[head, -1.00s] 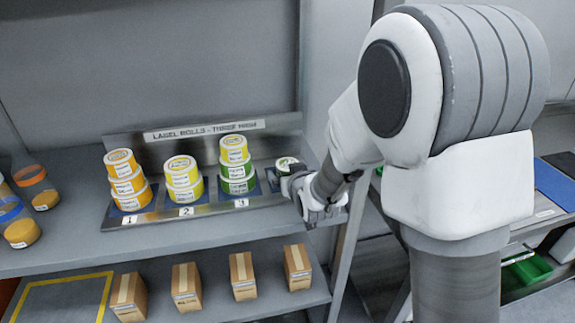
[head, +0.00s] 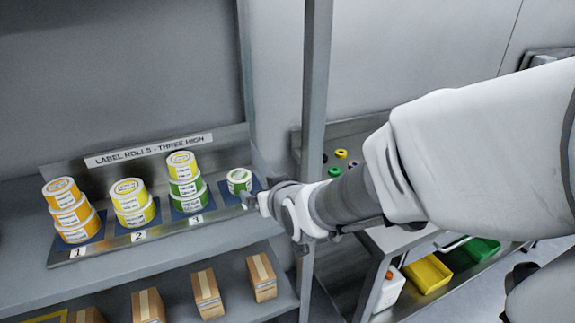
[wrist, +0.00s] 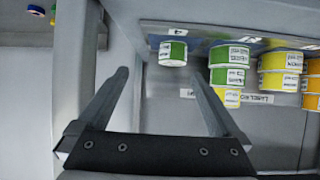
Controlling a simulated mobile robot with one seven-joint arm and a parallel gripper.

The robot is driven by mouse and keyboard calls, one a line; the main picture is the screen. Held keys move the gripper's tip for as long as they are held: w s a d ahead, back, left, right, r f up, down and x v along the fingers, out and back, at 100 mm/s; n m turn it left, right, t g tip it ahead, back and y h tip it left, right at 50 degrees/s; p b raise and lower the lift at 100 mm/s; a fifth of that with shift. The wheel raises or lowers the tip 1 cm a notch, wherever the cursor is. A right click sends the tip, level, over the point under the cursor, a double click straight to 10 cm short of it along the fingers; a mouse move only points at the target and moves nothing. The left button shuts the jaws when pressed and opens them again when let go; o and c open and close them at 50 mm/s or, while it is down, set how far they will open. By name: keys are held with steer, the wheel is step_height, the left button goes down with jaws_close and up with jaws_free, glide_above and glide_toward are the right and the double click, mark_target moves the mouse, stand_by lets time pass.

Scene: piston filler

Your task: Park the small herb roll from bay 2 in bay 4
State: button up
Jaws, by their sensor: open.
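A small green roll with a white label (head: 239,181) sits alone in bay 4, at the right end of the label-roll rack (head: 150,241). It also shows in the wrist view (wrist: 172,54). Bay 2 holds a stack of yellow rolls (head: 133,204), with no green roll visible on it. My gripper (head: 252,199) is beside the green roll, on its right in the head view. In the wrist view my gripper (wrist: 158,74) has its fingers spread with nothing held; the green roll appears beyond the tips, apart from them.
Bay 3 holds green rolls (head: 187,190) with a yellow one on top. Bay 1 holds orange rolls (head: 72,212). A grey post (head: 313,90) stands right of the rack, close to my wrist. Cardboard boxes (head: 206,294) stand on the shelf below.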

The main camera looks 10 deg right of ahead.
steer(key=s+d+r+m+g+h, duration=0.1)
steer(key=s+d, duration=0.4)
steer(key=s, duration=0.5)
steer(key=s+d+r+m+g+h, duration=0.1)
steer(key=s+d+r+g, duration=0.3)
steer(key=s, duration=0.6)
steer(key=shift+s+d+m+g+h, duration=0.3)
steer(key=shift+s+d+g+h, duration=0.15)
steer(key=shift+d, duration=0.35)
